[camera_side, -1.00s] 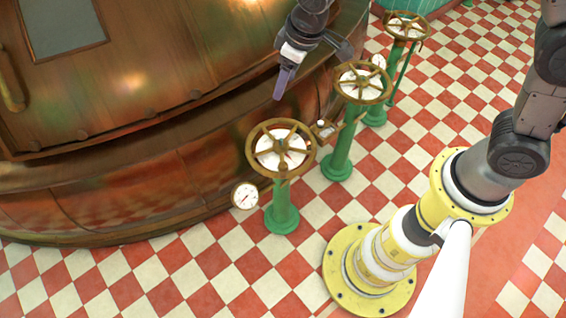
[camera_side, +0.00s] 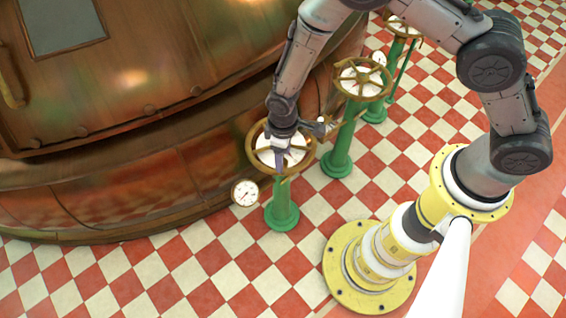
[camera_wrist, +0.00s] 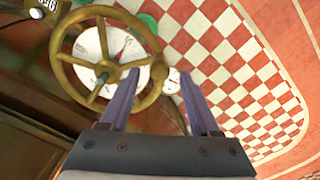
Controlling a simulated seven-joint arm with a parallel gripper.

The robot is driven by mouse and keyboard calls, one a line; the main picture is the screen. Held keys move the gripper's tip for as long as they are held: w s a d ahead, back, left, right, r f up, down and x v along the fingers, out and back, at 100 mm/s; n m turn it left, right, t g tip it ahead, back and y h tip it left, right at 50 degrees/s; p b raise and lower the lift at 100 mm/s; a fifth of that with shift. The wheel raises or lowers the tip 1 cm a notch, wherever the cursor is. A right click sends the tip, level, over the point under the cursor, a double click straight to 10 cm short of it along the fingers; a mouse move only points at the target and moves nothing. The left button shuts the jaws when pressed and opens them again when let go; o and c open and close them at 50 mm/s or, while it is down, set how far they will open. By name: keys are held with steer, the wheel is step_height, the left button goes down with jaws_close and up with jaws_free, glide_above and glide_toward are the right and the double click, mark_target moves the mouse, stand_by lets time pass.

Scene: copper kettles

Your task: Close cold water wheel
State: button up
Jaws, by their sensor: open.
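The nearest brass handwheel (camera_side: 249,150) sits above a white dial on a green pedestal (camera_side: 283,211) in front of the copper kettle. Which water it serves is not readable. My gripper (camera_side: 283,165) is at this wheel, pointing down, and covers part of it in the side view. In the wrist view the wheel (camera_wrist: 57,60) fills the upper left, and my gripper (camera_wrist: 159,74) is open. One finger overlaps the wheel's inside and the other lies outside, with the rim's right side between them in the picture. Contact cannot be told.
A second handwheel (camera_side: 337,84) on a green pedestal stands just behind, and a third (camera_side: 420,34) stands farther back, partly hidden by my arm. A round gauge (camera_side: 245,193) hangs left of the near pedestal. The copper kettle (camera_side: 130,190) stands close on the left. The checkered floor in front is clear.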

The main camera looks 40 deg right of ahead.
steer(key=shift+f, duration=2.4)
jaws_close()
